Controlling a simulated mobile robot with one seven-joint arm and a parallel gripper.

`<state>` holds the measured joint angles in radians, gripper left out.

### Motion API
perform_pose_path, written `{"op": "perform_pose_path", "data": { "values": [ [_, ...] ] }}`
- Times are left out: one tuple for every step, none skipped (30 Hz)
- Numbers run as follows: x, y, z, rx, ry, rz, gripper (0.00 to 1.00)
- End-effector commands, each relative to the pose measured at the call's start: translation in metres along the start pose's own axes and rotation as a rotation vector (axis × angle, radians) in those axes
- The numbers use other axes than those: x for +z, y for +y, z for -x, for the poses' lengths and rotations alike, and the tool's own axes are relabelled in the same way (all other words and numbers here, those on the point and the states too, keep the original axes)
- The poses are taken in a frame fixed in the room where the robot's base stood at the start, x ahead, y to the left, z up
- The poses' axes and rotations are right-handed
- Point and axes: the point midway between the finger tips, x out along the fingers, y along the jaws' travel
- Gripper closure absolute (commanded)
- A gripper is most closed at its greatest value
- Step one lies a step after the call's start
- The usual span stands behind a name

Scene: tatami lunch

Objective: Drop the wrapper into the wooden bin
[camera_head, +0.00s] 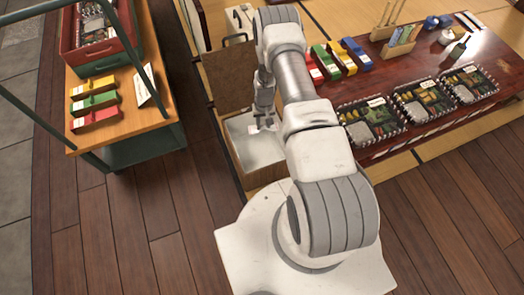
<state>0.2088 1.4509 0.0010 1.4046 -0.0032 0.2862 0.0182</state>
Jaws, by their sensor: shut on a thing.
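My gripper (264,119) points down over the wooden bin (264,177), a box with a pale inside, left of my arm. The gripper is shut on a small whitish wrapper (263,128), which shows at the fingertips against the bin's pale inside. The wrapper is small here, and I cannot tell its exact height above the bin floor. My arm hides the bin's right side.
A brown panel (226,78) stands upright behind the bin. A red-brown table (440,75) at right carries several bento trays and coloured packs. A wooden cart (140,115) at left holds coloured packs and a card. Wooden floor (130,220) is clear at front left.

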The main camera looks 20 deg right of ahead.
Motion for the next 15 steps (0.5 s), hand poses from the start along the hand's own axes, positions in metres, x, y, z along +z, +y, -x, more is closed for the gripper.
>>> {"op": "perform_pose_path", "data": {
  "values": [
    [-0.0002, 0.0, 0.0006, 0.0, 0.0, 0.0, 1.0],
    [-0.0001, 0.0, 0.0007, 0.0, 0.0, 0.0, 1.0],
    [-0.0001, 0.0, 0.0007, 0.0, 0.0, 0.0, 1.0],
    [-0.0001, 0.0, 0.0007, 0.0, 0.0, 0.0, 0.62],
    [-0.0001, 0.0, 0.0007, 0.0, 0.0, 0.0, 0.56],
    [-0.0001, 0.0, 0.0007, 0.0, 0.0, 0.0, 0.49],
    [-0.0001, 0.0, 0.0008, 0.0, 0.0, 0.0, 0.44],
    [-0.0001, 0.0, 0.0008, 0.0, 0.0, 0.0, 0.38],
    [-0.0001, 0.0, 0.0008, 0.0, 0.0, 0.0, 0.31],
    [-0.0001, 0.0, 0.0008, 0.0, 0.0, 0.0, 0.28],
    [-0.0001, 0.0, 0.0008, 0.0, 0.0, 0.0, 0.28],
    [-0.0001, 0.0, 0.0008, 0.0, 0.0, 0.0, 0.28],
    [-0.0001, 0.0, 0.0008, 0.0, 0.0, 0.0, 0.28],
    [-0.0001, 0.0, 0.0008, 0.0, 0.0, 0.0, 0.28],
    [-0.0001, 0.0, 0.0008, 0.0, 0.0, 0.0, 0.28]
  ]
}}
